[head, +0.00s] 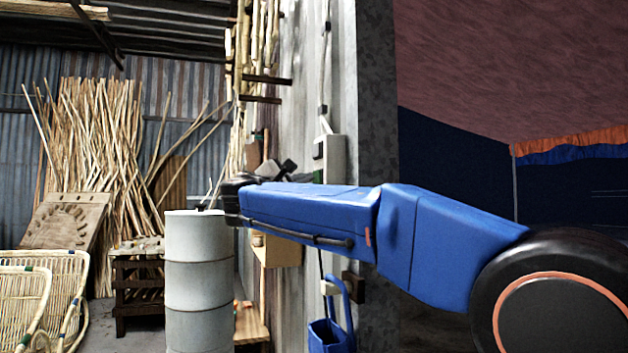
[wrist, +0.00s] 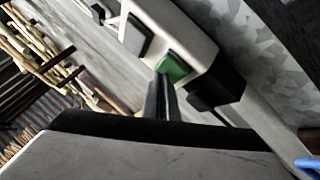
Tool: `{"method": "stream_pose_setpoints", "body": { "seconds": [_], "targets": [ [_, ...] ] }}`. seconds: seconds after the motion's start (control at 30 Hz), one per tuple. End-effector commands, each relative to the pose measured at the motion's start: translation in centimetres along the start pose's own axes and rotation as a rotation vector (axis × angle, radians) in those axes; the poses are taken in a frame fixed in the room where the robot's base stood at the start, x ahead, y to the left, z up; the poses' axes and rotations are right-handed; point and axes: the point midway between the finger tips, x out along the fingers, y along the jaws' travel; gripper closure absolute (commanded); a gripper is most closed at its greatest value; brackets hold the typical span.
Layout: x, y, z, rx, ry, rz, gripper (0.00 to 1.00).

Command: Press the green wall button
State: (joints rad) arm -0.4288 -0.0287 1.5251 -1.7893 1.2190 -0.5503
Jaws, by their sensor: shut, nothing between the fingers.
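The green button (wrist: 172,68) is on the lower part of a pale wall box (wrist: 185,25) in the wrist view. My gripper (wrist: 163,80) is shut and empty, its dark fingers together. The fingertips overlap the lower edge of the green button in the wrist view; I cannot tell whether they touch it. In the head view the pale box (head: 334,158) is on the corrugated wall, and my gripper (head: 285,168) is just left of it.
A white drum (head: 196,270) stands left of my arm, below the gripper. A wooden shelf (head: 278,250) and a blue bucket (head: 330,335) are low by the wall. Rattan poles (head: 95,150) lean at the back left. A wall edge (head: 377,120) stands right of the box.

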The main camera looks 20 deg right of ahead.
Motion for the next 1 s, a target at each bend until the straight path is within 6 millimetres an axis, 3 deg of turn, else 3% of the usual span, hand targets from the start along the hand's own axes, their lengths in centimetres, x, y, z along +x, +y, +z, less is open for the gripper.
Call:
{"method": "stream_pose_setpoints", "body": {
  "seconds": [0.43,1.0],
  "targets": [
    [-0.5,0.4,-0.4,0.000,0.000,0.000,1.00],
    [-3.7,2.7,-2.7,0.000,0.001,0.001,1.00]
  ]
}}
